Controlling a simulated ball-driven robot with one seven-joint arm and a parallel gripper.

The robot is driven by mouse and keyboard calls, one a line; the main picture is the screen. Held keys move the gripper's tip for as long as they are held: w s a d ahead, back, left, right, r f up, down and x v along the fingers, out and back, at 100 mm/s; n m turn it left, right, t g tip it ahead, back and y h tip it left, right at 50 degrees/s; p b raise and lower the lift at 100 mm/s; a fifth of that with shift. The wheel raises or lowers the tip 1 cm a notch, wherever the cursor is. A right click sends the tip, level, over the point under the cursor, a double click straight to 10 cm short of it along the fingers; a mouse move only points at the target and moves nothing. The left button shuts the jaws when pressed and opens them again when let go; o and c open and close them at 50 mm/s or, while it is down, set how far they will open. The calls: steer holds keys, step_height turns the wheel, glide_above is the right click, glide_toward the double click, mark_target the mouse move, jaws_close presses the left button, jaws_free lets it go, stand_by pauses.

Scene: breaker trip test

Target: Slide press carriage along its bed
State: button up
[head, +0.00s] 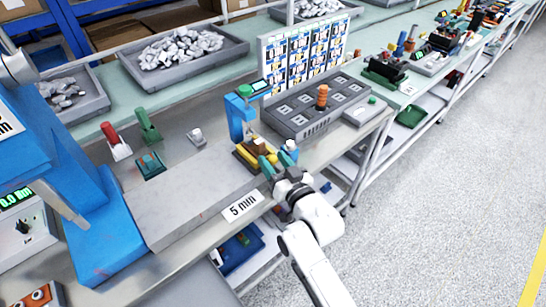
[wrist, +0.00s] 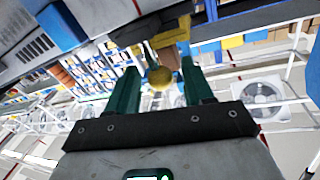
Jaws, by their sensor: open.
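The press carriage (head: 246,158) is a yellow block with a brown part on top. It sits at the right end of the grey bed plate (head: 185,190), by the blue press frame (head: 239,115). My gripper (head: 276,158) is open at the right side of the carriage, with its teal fingers pointing at it. In the wrist view, a round yellow knob (wrist: 160,77) on a yellow bracket (wrist: 166,42) shows between my open fingers (wrist: 161,84). I cannot tell whether either finger touches the knob. My gripper partly hides the carriage's right side in the head view.
A dark grey block with sockets and an orange knob (head: 322,97) stands behind my gripper. Red and green toggle clamps (head: 115,142) stand at the plate's back left. A large blue machine (head: 70,190) is at the left. The floor (head: 440,210) at the right is clear.

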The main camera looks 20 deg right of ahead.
steer(key=shift+w, duration=0.55)
jaws_close()
